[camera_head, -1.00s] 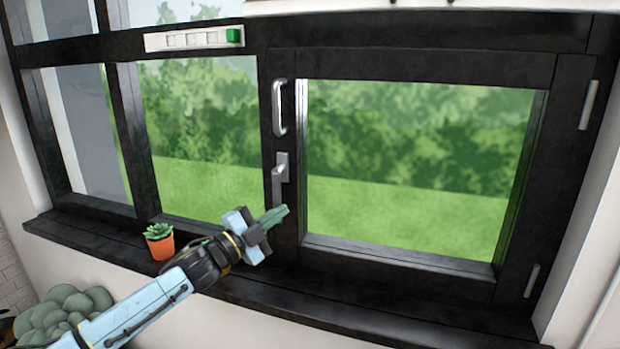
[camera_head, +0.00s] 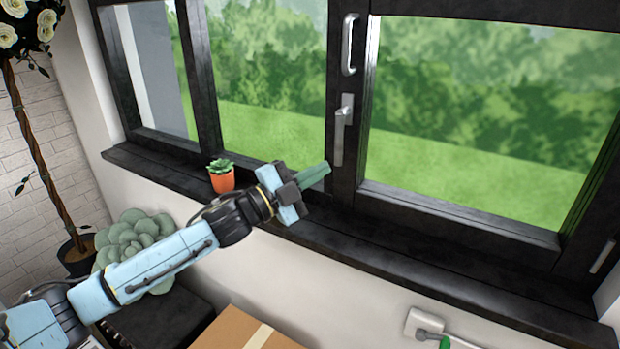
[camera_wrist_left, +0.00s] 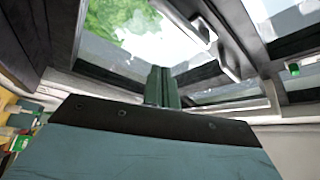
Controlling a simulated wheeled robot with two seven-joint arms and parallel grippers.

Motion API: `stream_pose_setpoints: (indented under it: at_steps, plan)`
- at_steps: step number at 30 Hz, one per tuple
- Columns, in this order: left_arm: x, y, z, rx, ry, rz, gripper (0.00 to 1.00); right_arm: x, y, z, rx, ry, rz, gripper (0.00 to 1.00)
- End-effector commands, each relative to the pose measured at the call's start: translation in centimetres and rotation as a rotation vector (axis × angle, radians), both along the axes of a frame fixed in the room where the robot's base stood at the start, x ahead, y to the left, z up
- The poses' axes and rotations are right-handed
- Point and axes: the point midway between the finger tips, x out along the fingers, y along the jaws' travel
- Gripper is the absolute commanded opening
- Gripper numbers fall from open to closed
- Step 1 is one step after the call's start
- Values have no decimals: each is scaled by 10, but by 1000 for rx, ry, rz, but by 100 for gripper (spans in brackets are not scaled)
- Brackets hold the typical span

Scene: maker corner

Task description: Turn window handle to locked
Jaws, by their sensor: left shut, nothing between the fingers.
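The grey window handle (camera_head: 341,135) sits on the black frame post between two panes, its lever hanging straight down. A longer grey pull bar (camera_head: 349,44) is fixed above it. My left gripper (camera_head: 325,170) is shut and empty, its green fingertips just left of the handle's lower end; I cannot tell whether they touch it. In the left wrist view the green fingers (camera_wrist_left: 161,86) stand together, and the handle (camera_wrist_left: 229,60) shows up and to their right. My right gripper is not in view.
An orange pot with a succulent (camera_head: 222,178) stands on the black sill (camera_head: 420,265), left of my gripper. Below are a cardboard box (camera_head: 235,330), a wall socket with a plug (camera_head: 425,325) and a large grey-green plant (camera_head: 135,240). A potted flowering tree (camera_head: 40,165) stands at left.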

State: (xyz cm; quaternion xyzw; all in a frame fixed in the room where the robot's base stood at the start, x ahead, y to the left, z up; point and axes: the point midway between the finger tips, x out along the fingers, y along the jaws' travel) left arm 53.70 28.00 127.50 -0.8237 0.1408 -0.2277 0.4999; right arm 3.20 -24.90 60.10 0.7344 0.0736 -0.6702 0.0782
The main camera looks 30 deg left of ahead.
Motion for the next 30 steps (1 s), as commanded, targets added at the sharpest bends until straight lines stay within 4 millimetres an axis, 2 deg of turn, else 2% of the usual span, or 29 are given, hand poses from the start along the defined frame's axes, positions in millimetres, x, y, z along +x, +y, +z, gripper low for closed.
stream_pose_setpoints:
  at_steps: [6,23,26,29,30]
  plan:
    - [-12,7,0,1,0,-1,0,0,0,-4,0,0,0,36]
    - [-12,7,0,-2,1,0,0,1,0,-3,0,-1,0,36]
    - [-14,4,-9,-24,34,16,0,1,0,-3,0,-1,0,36]
    - [-19,-3,-37,-88,134,73,0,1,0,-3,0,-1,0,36]
    - [-24,-6,-53,-124,196,107,0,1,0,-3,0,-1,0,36]
